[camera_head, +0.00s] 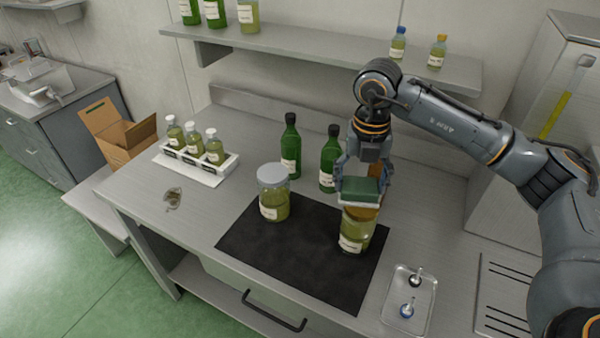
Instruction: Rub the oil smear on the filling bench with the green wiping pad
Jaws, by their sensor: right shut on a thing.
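The green wiping pad (361,191), with a pale underside, is in my right gripper (363,180). The gripper is shut on it and points down. In the head view the pad overlaps the top of the right oil jar (355,232); I cannot tell whether they touch. The oil smear (173,198) is a brownish, irregular patch on the left part of the filling bench (205,218). The pad is well to the right of the smear and apart from it. My left gripper is not in view.
A lidded jar (273,195) stands on the dark mat (290,258), between pad and smear. Two green bottles (290,150) (329,165) stand behind. A white rack (190,165) with several small bottles is behind the smear. A clear tray (408,300) lies front right. Bench around the smear is clear.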

